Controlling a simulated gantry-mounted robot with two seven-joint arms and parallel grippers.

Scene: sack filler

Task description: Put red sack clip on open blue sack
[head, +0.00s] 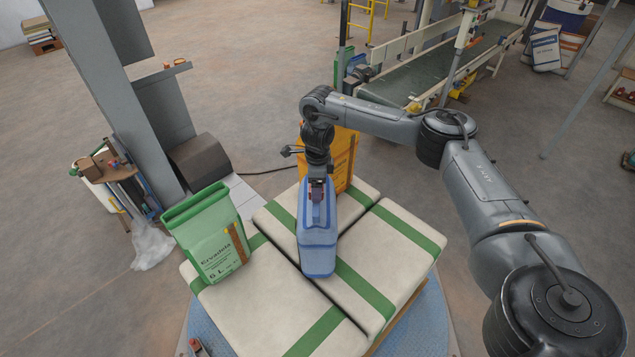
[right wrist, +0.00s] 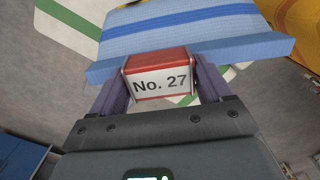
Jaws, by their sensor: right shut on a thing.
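The blue sack (head: 318,260) stands upright on the pale stacked sacks in the middle of the head view. Its top part (right wrist: 190,40) spans the upper right wrist view. My right gripper (head: 317,190) is over the top of the blue sack. It is shut on the red sack clip (right wrist: 158,78), which has a white face marked "No. 27". In the right wrist view the clip sits right at the blue sack's edge, between my gripper's two fingers. I cannot tell whether the clip grips the sack. My left gripper is not in view.
A green sack (head: 212,245) stands left of the blue one, and an orange sack (head: 345,155) stands close behind it. The pale sacks with green bands (head: 400,240) rest above a blue round platform (head: 425,325). A grey column and a side table (head: 118,178) are at left.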

